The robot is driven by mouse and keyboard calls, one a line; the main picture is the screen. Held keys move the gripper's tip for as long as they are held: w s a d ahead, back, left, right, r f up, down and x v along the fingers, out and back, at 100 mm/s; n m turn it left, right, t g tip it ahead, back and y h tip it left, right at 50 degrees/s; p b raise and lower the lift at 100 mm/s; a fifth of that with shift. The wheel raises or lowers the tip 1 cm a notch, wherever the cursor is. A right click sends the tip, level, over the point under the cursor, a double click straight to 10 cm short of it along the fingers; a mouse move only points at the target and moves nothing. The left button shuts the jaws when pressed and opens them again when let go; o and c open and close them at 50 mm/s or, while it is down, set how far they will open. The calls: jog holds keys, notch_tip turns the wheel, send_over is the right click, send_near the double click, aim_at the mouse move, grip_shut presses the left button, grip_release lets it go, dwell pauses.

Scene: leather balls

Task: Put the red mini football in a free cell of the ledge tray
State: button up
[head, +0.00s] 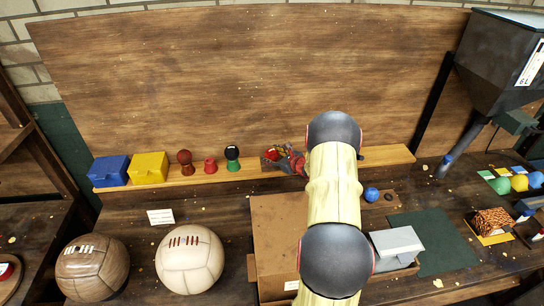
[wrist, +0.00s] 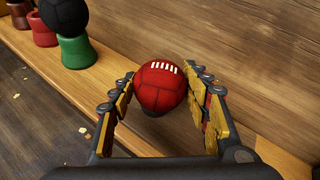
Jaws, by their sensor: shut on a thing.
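The red mini football (wrist: 161,88), with white lacing on top, sits between the two yellow-padded fingers of my gripper (wrist: 160,100) in the wrist view. My gripper is shut on it, over the wooden ledge. A small dark shape shows just under the ball; I cannot tell whether it is a support or shadow. In the head view, my gripper (head: 285,160) and the red ball (head: 271,155) are at the ledge, right of the small coloured cups. I cannot make out the ledge tray or its cells; my arm covers part of the ledge.
On the ledge (head: 387,155) stand a blue box (head: 109,170), a yellow box (head: 149,168), and small cups, including a green one (head: 233,165) with a black ball. Two large leather balls, brown (head: 92,268) and cream (head: 190,259), lie on the bench. A wooden panel (head: 200,85) rises behind.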

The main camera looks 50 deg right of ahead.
jog(key=shift+f, duration=0.2)
jog(key=o, duration=1.2)
jog(key=shift+r, duration=0.1)
jog(key=shift+o, duration=0.2)
